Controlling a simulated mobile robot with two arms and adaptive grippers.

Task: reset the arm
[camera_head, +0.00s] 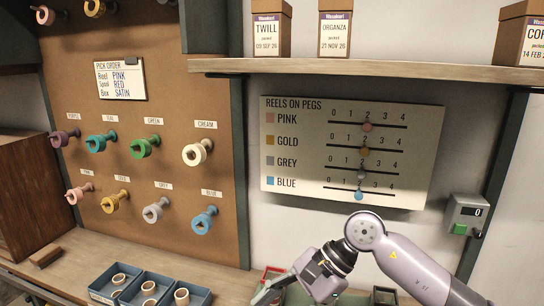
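My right arm (408,262) comes in from the lower right, bends at a round joint and reaches down and left over the bench. My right gripper (264,294) is at the bottom edge, beside a small red-rimmed tray (271,273). The gripper is small and partly cut off, so I cannot tell whether its fingers are open or whether it holds anything. My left gripper is not in view.
A pegboard (120,210) with several coloured reels stands at the left. Blue trays (102,290) with pale rings sit on the bench below. A shelf (400,70) with boxes, a reel chart (420,150) and a counter box (466,214) are behind my arm.

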